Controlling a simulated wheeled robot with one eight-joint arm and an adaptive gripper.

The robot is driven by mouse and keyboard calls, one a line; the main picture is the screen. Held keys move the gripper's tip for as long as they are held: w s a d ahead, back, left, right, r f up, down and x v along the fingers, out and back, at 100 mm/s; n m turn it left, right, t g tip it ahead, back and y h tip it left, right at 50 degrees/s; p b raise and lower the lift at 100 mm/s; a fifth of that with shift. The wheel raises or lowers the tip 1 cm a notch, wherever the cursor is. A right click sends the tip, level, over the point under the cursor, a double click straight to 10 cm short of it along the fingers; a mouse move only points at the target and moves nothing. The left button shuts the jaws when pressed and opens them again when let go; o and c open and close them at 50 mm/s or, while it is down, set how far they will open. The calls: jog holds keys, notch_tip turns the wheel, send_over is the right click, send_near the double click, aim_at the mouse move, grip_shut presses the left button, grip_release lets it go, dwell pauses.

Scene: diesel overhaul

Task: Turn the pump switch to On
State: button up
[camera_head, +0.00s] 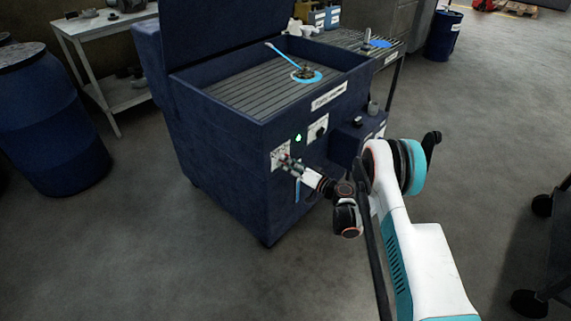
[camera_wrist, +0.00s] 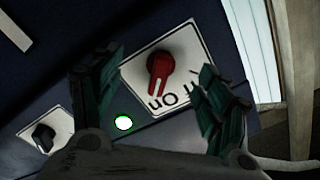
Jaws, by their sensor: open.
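The pump switch is a red knob (camera_wrist: 158,70) on a white label plate (camera_wrist: 185,48) in the wrist view. The plate also shows in the head view (camera_head: 277,157), at the front left of the dark blue washer, with the knob hidden by my gripper. "On" reads upside down below the knob; a finger partly covers the lettering beside it. The narrow end of the knob points down in the picture, slightly left. My gripper (camera_wrist: 159,64) is open, with a finger on each side of the knob and gaps between. It also shows in the head view (camera_head: 289,163).
A lit green lamp (camera_wrist: 123,123) and a black knob on a white plate (camera_wrist: 43,137) sit beside the switch. The washer's tray (camera_head: 240,95) has its lid raised. A blue drum (camera_head: 50,130) stands left. The floor in front is clear.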

jog(key=v, duration=0.6)
jog(key=shift+d+r, duration=0.1)
dwell(0.3)
notch_tip(320, 180, up, 14)
jog(key=g+h, duration=0.2)
jog(key=h, duration=0.1)
jog(key=s+d+r+h, duration=0.2)
jog(key=s+r, duration=0.3)
jog(key=r, duration=0.1)
jog(key=s+d+r+h, duration=0.1)
jog(key=s+d+r, duration=0.25)
jog(key=r, duration=0.35)
jog(key=s+d+r+g+h, duration=0.1)
jog(key=s+d+r+h, duration=0.15)
jog(key=s, duration=0.65)
jog(key=s+d+r+g+h, duration=0.1)
jog(key=s+d+r+h, duration=0.15)
jog(key=s, duration=0.55)
jog(key=s+d+h, duration=0.1)
jog(key=s+d, duration=0.3)
jog(key=s, duration=0.4)
jog(key=s+d+f+m+h, duration=0.1)
jog(key=s+d, duration=0.3)
jog(key=s, duration=0.4)
jog(key=shift+s+f+h, duration=0.2)
jog(key=shift+s+h, duration=0.15)
jog(key=shift+h, duration=0.25)
